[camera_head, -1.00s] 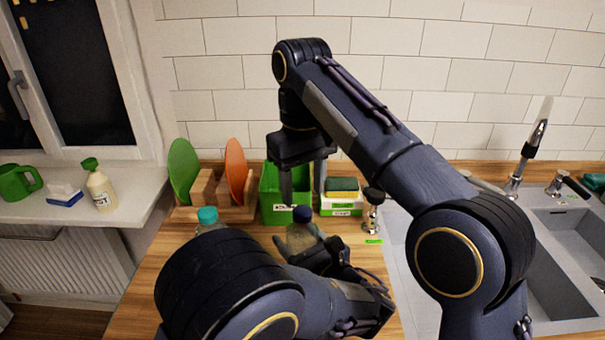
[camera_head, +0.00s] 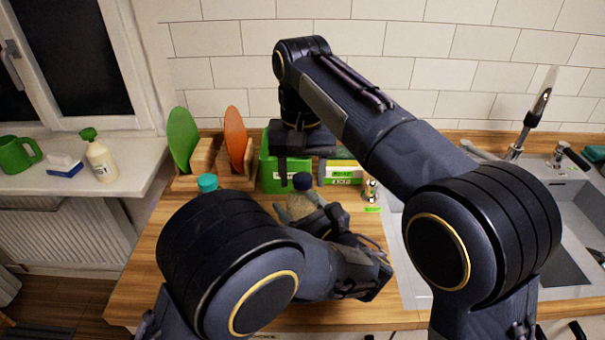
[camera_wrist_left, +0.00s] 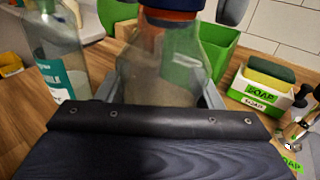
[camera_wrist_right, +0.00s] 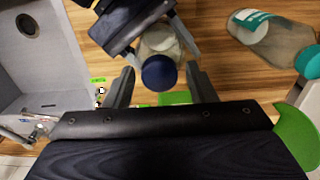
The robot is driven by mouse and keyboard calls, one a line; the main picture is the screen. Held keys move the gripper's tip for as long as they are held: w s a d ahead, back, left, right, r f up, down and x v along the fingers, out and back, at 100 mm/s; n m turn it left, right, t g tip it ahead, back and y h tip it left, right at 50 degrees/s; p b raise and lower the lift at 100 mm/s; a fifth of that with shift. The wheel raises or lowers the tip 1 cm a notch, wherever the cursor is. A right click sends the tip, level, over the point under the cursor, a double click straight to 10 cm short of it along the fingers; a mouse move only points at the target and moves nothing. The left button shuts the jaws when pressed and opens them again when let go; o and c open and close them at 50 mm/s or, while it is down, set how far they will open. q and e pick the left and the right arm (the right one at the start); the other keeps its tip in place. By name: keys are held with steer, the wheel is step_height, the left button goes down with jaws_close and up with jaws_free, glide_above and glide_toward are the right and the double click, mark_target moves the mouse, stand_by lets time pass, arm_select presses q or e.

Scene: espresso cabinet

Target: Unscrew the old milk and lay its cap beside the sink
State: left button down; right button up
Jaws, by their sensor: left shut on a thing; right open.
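The old milk is a clear bottle (camera_head: 300,207) with a dark blue cap (camera_head: 303,181), upright at the counter's middle. My left gripper (camera_wrist_left: 166,92) is shut on its body; an orange ring shows under the cap in the left wrist view. My right gripper (camera_wrist_right: 160,88) is open above the bottle, pointing down. Its fingers stand either side of the cap (camera_wrist_right: 159,72) in the right wrist view, with gaps visible. Whether they are level with the cap is hard to tell. The grey sink (camera_head: 418,288) is at the right, partly hidden by my right arm.
A second bottle with a teal cap (camera_head: 207,183) stands left of the old milk. Behind are a green box (camera_head: 268,175), a soap box (camera_head: 342,174) with sponges, and a rack with green and orange boards (camera_head: 236,143). Bare wood lies between bottle and sink (camera_head: 378,232).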

steer(key=shift+f, duration=0.3)
steer(key=c, duration=1)
steer(key=n, duration=0.3)
steer(key=o, duration=1.1)
